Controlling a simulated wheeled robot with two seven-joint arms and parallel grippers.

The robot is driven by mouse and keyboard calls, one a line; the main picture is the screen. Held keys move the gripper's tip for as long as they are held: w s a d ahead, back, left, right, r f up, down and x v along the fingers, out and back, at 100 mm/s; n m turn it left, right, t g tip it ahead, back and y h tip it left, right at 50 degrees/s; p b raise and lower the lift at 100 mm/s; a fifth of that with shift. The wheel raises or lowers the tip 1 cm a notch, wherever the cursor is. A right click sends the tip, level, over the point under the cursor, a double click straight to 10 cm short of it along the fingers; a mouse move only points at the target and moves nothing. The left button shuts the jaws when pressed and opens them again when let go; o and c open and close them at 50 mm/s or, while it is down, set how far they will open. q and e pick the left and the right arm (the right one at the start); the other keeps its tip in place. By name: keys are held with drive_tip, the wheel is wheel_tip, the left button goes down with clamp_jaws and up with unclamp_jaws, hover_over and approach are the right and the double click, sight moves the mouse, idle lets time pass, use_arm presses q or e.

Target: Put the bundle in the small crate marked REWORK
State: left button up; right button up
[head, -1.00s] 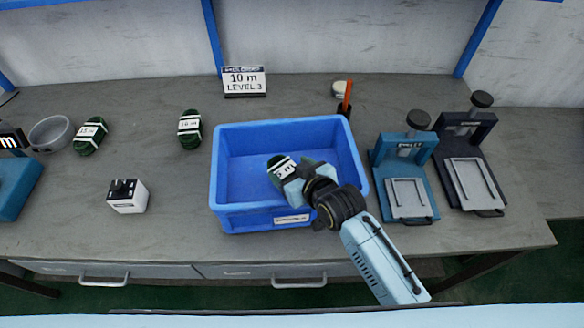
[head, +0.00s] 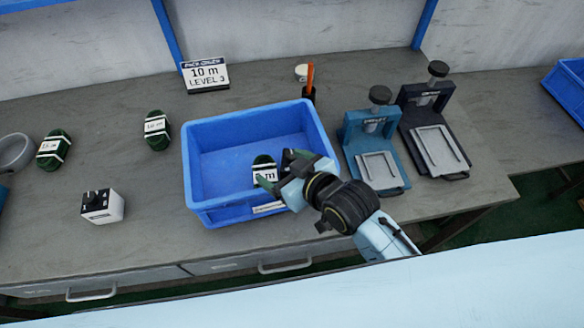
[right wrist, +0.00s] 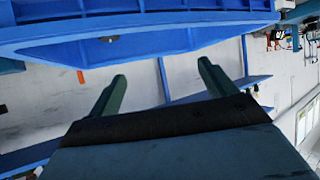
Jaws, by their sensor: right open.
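A dark green bundle (head: 264,163) with a white label band shows inside the blue crate (head: 203,204) on the bench, near its front right. I cannot tell whether it rests on the crate floor. The crate's front label is too small to read. My right gripper (head: 277,169) is open over the crate's front right, its fingers close beside the bundle. In the right wrist view its spread fingers (right wrist: 163,90) have nothing between them. Two more green bundles, one on the left (head: 54,149) and one nearer the crate (head: 157,130), lie on the bench. My left gripper is out of view.
A blue press (head: 376,150) and a dark press (head: 430,125) stand right of the crate. A sign reading 10 m (head: 206,75) stands behind it. A white box (head: 102,206) sits left. Another blue crate (head: 568,92) shows at the far right edge, its marking not visible.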

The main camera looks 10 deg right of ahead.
drive_tip(key=shift+v, duration=1.5)
